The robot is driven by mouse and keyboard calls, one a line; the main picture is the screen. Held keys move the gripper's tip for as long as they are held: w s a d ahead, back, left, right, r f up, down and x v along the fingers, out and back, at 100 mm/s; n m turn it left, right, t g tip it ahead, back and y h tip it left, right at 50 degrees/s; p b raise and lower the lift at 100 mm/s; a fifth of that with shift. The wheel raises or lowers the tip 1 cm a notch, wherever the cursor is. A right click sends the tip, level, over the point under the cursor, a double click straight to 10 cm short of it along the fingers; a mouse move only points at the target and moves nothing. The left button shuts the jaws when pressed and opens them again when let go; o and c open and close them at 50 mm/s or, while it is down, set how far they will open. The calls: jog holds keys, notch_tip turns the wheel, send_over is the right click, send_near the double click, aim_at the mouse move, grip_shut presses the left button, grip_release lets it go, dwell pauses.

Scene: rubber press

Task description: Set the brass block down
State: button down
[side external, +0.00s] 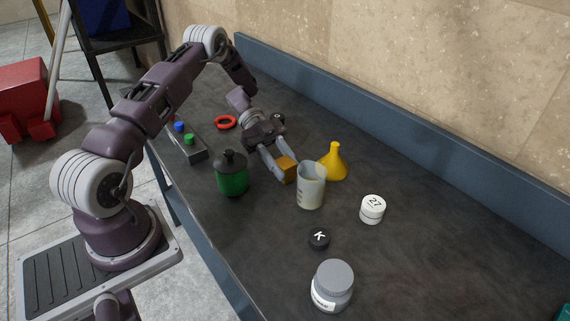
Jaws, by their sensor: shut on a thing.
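The brass block (288,168) is a small golden-brown cube near the middle of the dark bench. My gripper (282,173) is shut on it, with a finger on either side. The block is just left of and behind a clear beaker (311,186), close to its rim in the picture. A yellow funnel (334,163) stands to its right. I cannot tell whether the block touches the bench or is held a little above it, as its underside is partly hidden by the fingers and beaker.
A green bottle (232,175) stands left of the gripper. A red ring (225,122) and a button box (188,144) lie farther left. A white "27" container (372,208), a black "K" disc (319,238) and a grey-lidded jar (332,286) stand nearer.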

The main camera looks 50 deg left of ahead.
jog(key=shift+f, duration=0.25)
jog(key=c, duration=0.8)
grip_release()
jog(key=shift+c, duration=0.2)
